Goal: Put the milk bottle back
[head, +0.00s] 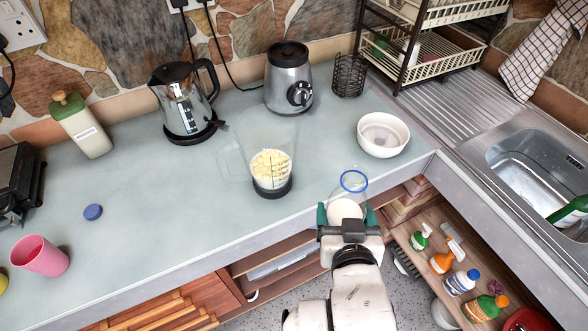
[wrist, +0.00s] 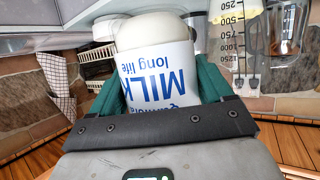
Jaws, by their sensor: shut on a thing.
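The milk bottle (head: 346,209) is held in my gripper (head: 346,215) in front of the counter's front edge in the head view. Its body is white, and a clear part with a blue ring shows above it. In the wrist view the bottle (wrist: 158,70) fills the space between the two green fingers, with blue "MILK long life" lettering upside down in the picture. My gripper is shut on its sides. Part of the bottle is hidden by my gripper in the head view.
A clear jug of pale food (head: 271,172) stands near the counter edge. A white bowl (head: 383,134), blender (head: 288,80) and kettle (head: 186,100) stand beyond. Below right, an open shelf (head: 420,262) holds several spray bottles. The counter's (head: 170,195) left middle is mostly clear.

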